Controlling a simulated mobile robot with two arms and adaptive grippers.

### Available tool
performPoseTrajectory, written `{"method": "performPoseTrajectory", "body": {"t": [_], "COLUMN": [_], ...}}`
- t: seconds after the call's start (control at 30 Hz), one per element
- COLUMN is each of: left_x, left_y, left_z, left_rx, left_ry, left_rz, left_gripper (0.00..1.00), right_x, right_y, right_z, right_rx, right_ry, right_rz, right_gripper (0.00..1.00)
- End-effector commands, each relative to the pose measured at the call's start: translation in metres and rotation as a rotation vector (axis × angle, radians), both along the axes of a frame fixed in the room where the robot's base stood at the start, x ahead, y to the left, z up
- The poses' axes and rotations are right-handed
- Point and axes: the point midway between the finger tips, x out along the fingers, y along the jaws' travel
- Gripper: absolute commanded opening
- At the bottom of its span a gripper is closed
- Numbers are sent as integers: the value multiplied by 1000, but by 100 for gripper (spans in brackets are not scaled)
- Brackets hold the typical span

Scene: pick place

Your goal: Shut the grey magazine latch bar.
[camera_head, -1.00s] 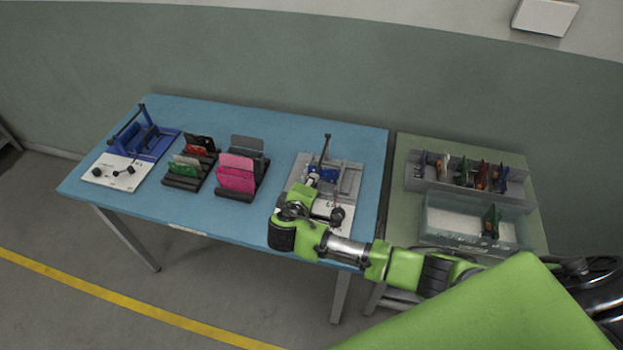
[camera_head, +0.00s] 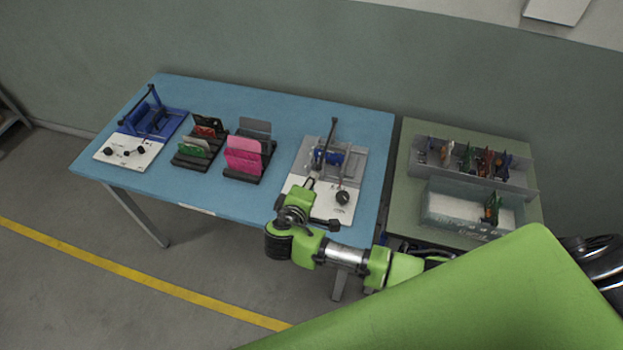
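The grey magazine (camera_head: 350,165) stands at the right end of the blue table, on a white-fronted base plate. Its dark latch bar (camera_head: 333,132) stands up steeply above it, with a knob at the top. A blue part (camera_head: 328,157) shows in the middle of the magazine. My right gripper (camera_head: 308,184) is over the base plate's left side, in front of the magazine and apart from the raised bar. It is too small to tell whether its fingers are open or shut. My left gripper is not in view.
A similar blue magazine (camera_head: 165,125) with a raised bar stands at the table's left end. Two dark racks hold boards, including a pink one (camera_head: 243,154). On the green side table (camera_head: 425,132) are a grey bin with several cards and a clear box.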

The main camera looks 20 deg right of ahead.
Motion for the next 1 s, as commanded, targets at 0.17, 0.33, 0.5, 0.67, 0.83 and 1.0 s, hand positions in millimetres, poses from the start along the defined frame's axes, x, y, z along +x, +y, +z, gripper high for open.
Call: {"method": "performPoseTrajectory", "body": {"t": [0.17, 0.33, 0.5, 0.67, 0.83, 1.0], "left_x": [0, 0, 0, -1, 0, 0], "left_y": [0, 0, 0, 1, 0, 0], "left_z": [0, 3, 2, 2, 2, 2], "left_rx": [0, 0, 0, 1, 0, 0], "left_ry": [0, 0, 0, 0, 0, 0], "left_rz": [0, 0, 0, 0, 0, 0], "left_gripper": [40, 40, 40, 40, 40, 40], "right_x": [-1, -1, -1, -6, -26, -53], "right_y": [1, 1, 1, 5, 20, 39], "right_z": [0, 0, -1, 2, 16, 34], "right_rx": [0, 2, 2, 3, 6, 6], "right_ry": [0, 3, 1, 1, 1, 2], "right_rz": [0, -2, 0, 1, 1, 0], "right_gripper": [23, 23, 23, 23, 23, 23]}}
